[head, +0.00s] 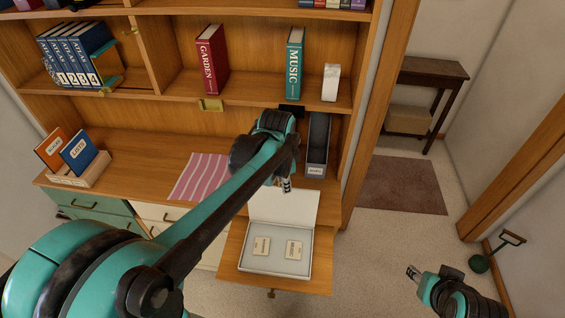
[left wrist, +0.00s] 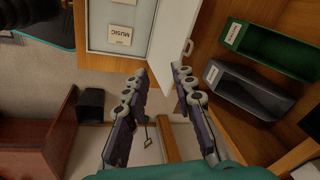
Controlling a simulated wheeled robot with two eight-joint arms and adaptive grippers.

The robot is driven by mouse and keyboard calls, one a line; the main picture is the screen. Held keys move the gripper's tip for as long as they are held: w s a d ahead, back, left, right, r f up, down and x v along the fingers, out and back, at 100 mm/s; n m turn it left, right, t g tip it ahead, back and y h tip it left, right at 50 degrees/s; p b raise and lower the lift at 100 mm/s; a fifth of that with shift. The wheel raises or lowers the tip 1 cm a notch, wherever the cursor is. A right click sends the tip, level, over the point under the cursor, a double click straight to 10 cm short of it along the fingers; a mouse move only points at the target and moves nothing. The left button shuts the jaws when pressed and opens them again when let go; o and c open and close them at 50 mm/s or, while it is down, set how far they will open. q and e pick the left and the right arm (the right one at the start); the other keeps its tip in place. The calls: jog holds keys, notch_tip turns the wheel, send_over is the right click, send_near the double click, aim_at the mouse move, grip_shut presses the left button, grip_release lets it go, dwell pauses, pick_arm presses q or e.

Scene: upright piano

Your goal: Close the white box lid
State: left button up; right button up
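The white box (head: 276,266) sits on a pulled-out wooden board with its lid (head: 285,206) raised, tilted up at the back. Two small labelled cards lie inside it. My left gripper (head: 286,186) is at the lid's upper edge. In the left wrist view the box (left wrist: 98,38) is at upper left and the lid (left wrist: 172,38) stands beside it. The left fingers (left wrist: 160,72) are apart, with the lid's edge at or just beyond the gap between their tips; contact is unclear. My right gripper (head: 413,272) is over the floor at lower right, away from the box; its finger gap is too small to judge.
A grey open bin (head: 318,145) stands behind the lid; a green bin (left wrist: 270,50) shows beside it in the left wrist view. A striped cloth (head: 202,177) lies left on the desk. Shelves with books (head: 212,60) rise behind. Floor at right is mostly free.

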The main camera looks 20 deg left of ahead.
pick_arm(q)
jog(key=w+a+m+g+p, duration=0.3)
jog(key=w+m+p, duration=0.2)
jog(key=w, duration=0.2)
jog(key=f, duration=0.3)
jog(key=f+b, duration=0.1)
jog(key=f, duration=0.3)
jog(key=shift+s+a+f, duration=0.15)
jog(key=shift+a+f, duration=0.05)
jog(key=shift+f, duration=0.05)
pick_arm(e)
notch_tip(320, 180, up, 6)
jog(key=shift+f, duration=0.15)
pick_arm(q)
grip_shut()
